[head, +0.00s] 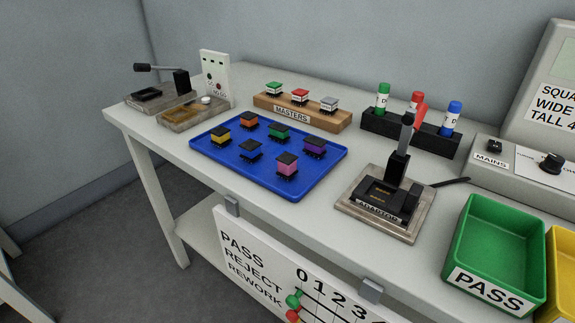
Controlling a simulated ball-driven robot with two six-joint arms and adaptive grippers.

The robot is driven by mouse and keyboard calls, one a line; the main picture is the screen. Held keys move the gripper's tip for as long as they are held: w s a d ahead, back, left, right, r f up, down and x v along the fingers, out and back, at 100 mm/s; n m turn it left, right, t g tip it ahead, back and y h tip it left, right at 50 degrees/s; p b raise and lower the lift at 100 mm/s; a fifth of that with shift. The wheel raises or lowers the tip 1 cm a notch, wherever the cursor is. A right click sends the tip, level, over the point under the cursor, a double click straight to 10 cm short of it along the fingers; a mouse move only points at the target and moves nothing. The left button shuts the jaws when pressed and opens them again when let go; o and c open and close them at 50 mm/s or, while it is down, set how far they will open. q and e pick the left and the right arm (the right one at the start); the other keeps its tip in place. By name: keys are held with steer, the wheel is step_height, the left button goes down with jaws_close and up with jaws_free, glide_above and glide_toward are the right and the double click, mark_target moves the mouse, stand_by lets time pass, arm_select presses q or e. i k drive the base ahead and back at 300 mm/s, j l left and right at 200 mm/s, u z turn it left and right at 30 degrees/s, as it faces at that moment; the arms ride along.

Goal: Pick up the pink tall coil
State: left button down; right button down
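The pink tall coil (287,168) stands upright near the front right of the blue tray (237,172). It has a pink body, a dark top and dark pins below. Other coils stand around it on the tray: yellow (220,137), orange (249,122), green (279,134), purple (314,148) and a dark one (250,151). Neither of my grippers is in view.
Behind the tray is a wooden MASTERS block (330,119) with several coils. An ADAPTOR fixture (408,226) with an upright lever stands right of the tray, then a green PASS bin (470,230). A lever fixture (181,84) stands back left.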

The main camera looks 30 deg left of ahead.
mark_target(286, 162)
steer(key=j+u, duration=0.15)
steer(key=u, duration=0.2)
steer(key=k+j+u, duration=0.1)
steer(key=u, duration=0.25)
steer(key=j+u, duration=0.35)
